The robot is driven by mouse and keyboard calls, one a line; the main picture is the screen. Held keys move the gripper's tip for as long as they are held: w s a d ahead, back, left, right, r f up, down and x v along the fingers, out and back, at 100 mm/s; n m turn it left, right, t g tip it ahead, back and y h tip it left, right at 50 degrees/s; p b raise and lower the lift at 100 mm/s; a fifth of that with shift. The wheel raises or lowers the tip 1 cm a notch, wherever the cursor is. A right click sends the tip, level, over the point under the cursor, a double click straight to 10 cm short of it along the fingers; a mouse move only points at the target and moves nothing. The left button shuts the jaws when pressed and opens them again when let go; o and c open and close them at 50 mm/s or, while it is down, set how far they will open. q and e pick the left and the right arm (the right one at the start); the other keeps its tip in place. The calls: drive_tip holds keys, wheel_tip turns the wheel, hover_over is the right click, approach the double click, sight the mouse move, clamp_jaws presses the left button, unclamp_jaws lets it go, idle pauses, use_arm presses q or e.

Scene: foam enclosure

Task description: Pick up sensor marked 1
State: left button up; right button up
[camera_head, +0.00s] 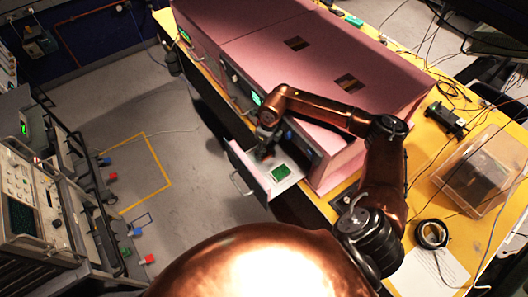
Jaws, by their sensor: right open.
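My right arm reaches in from the lower right over the yellow bench, and my right gripper (265,152) points down at the back part of an open white drawer (262,189). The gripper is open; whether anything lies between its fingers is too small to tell. A small green circuit board (280,173) lies in the drawer, just in front of and to the right of the gripper. No marking can be read on it, so I cannot tell whether it is the sensor marked 1. My left gripper is not in view.
A long pink foam enclosure (260,45) stands on the yellow bench (437,112) above the drawer. A clear plastic box (480,172) and a black tape roll (431,234) lie to the right. Instrument racks (38,200) stand at left.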

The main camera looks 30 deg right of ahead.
drive_tip(key=shift+c, duration=0.7)
clamp_jaws()
